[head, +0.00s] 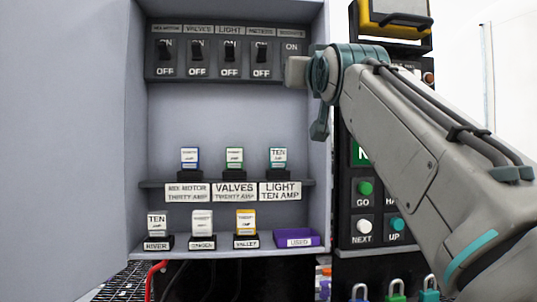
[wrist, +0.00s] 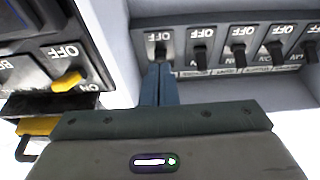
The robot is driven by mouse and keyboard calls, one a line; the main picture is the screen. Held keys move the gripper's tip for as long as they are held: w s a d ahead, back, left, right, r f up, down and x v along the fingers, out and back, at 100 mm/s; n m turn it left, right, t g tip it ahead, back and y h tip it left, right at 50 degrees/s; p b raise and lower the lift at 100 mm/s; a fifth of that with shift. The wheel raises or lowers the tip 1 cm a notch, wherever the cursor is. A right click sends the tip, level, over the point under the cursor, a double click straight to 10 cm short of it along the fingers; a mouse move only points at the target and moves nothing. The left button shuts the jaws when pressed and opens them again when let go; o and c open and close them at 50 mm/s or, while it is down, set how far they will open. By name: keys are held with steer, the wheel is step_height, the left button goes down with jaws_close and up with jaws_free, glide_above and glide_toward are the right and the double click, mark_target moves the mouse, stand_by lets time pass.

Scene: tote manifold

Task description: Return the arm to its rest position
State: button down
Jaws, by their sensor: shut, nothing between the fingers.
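My gripper (head: 297,70) is at the right end of a row of switches in the head view, at the grey cabinet's opening. My arm reaches in from the lower right. In the wrist view the blue fingers (wrist: 160,85) are together with nothing between them. Their tips are just by the end switch (wrist: 160,50); I cannot tell whether they touch it. In the head view my gripper hides that switch's lever, and its ON label shows above. The switch panel (head: 220,75) carries several black levers marked ON and OFF.
Below are two shelves (head: 160,184) with labelled fuses and a purple tray (head: 296,238). The cabinet's right wall is close to my arm. A black button panel (head: 364,210) with green and white buttons stands behind my arm. Padlocks (head: 395,290) hang below.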

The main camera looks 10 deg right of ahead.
steer(key=shift+f, duration=0.1)
step_height(320, 180, down, 27)
steer(key=g+p, duration=0.4)
steer(key=g, duration=0.5)
steer(key=s+f+g+p, duration=0.1)
steer(key=s+f+g, duration=0.2)
steer(key=s+f, duration=0.3)
steer(key=s+f+g+p, duration=0.1)
steer(key=s+f+g, duration=0.2)
steer(key=s+f, duration=0.4)
steer(key=s+f+g+p, duration=0.1)
steer(key=s+f+g, duration=0.2)
steer(key=s+f, duration=0.4)
step_height(320, 180, down, 9)
steer(key=shift+d+f+g+p, duration=0.1)
steer(key=shift+d+g+p, duration=0.05)
steer(key=shift+g+p, duration=0.15)
